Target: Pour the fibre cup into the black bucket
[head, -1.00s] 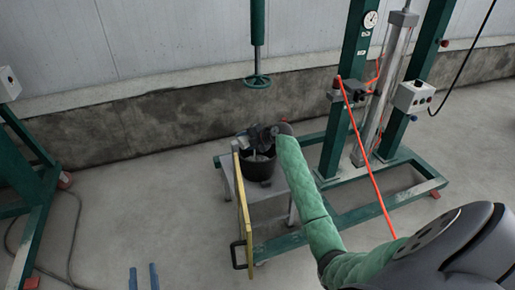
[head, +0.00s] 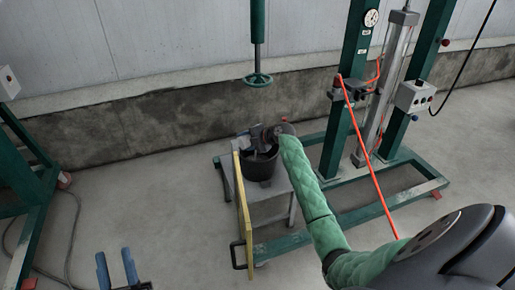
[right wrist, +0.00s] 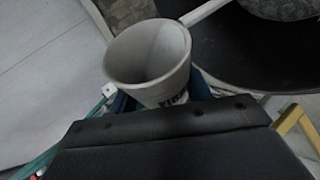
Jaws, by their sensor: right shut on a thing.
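The black bucket (head: 262,172) stands on a small grey table in the head view. In the right wrist view its dark wall and rim (right wrist: 235,55) show at upper right, with grey fibre-like material inside. The cup's visible inside looks smooth and bare. In the head view my right gripper (head: 262,140) is over the bucket; the cup is hard to make out there. My left gripper (head: 115,255) is open and empty at the bottom left.
The grey table (head: 222,165) has a yellow bar (head: 244,215) along its left side. A green press frame (head: 345,120) with an orange hose stands to the right. A green shaft with a disc (head: 257,80) hangs behind the bucket. Floor at left is mostly clear.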

